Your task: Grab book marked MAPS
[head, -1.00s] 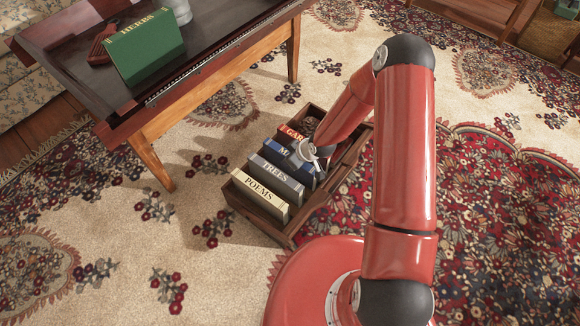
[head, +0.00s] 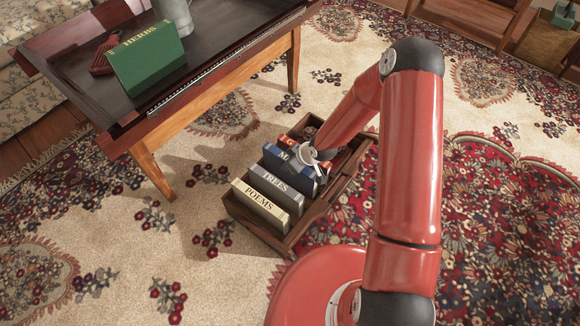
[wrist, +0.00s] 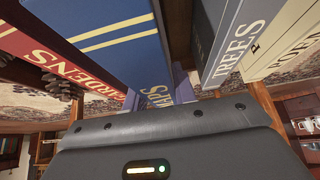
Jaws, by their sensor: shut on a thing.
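The blue book marked MAPS (head: 278,159) stands in a wooden crate (head: 235,208) on the rug, its title partly hidden by my gripper. It rises higher than the books beside it. My gripper (head: 309,158) is shut on its upper part. In the wrist view the blue cover of the MAPS book (wrist: 130,50) fills the middle, with its lettering just above the dark gripper body. The lower end of the book is hidden in the crate.
A grey TREES book (head: 276,182) and a cream POEMS book (head: 262,199) stand in front of it. A red GARDENS book (wrist: 50,60) is behind. A dark table (head: 215,52) with a green HERBS book (head: 148,58) stands at the left.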

